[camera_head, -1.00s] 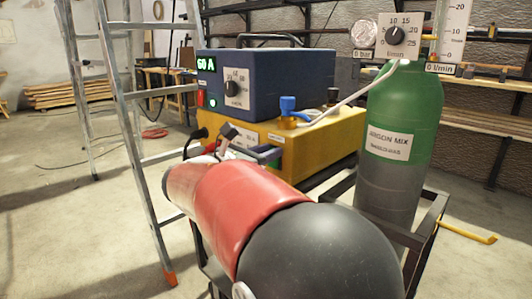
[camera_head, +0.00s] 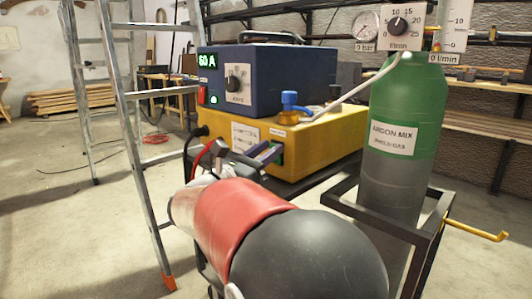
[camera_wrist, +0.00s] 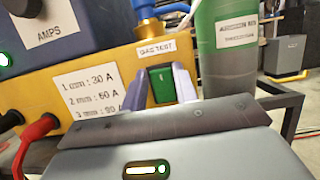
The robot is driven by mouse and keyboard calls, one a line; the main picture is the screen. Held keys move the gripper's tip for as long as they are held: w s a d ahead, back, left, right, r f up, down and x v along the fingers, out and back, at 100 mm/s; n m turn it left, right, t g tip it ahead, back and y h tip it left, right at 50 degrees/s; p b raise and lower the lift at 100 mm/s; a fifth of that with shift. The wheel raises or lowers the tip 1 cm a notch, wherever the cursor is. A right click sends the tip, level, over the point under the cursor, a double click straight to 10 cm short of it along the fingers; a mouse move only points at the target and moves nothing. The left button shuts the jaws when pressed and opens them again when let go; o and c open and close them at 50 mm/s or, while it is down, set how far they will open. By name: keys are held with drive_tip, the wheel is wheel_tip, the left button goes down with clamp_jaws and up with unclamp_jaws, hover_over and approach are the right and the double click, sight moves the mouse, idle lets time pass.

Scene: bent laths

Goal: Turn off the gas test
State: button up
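The gas test switch is a green rocker (camera_wrist: 162,82) on the front of the yellow box (camera_wrist: 90,62), under a label reading GAS TEST (camera_wrist: 155,48). In the head view a bit of its green (camera_head: 278,154) shows just beyond my fingers. My gripper (camera_wrist: 161,98) is open, with one grey-purple finger to each side of the switch in the wrist view. I cannot tell whether either finger touches it. In the head view my gripper (camera_head: 262,155) is at the box's front face, partly covering it.
A blue unit (camera_head: 265,80) reading 60 A sits on the yellow box. A blue valve (camera_head: 291,102) stands beside it. The green gas cylinder (camera_head: 408,105) is at right, with a metal rack and a yellow hook (camera_head: 478,230). A ladder (camera_head: 135,120) stands left. Red and black plugs are left of the switch.

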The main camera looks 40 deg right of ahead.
drive_tip(key=o, duration=0.3)
drive_tip(key=shift+o, duration=0.2)
drive_tip(key=v, duration=0.7)
drive_tip(key=shift+a, duration=0.4)
drive_tip(key=shift+f, duration=0.1)
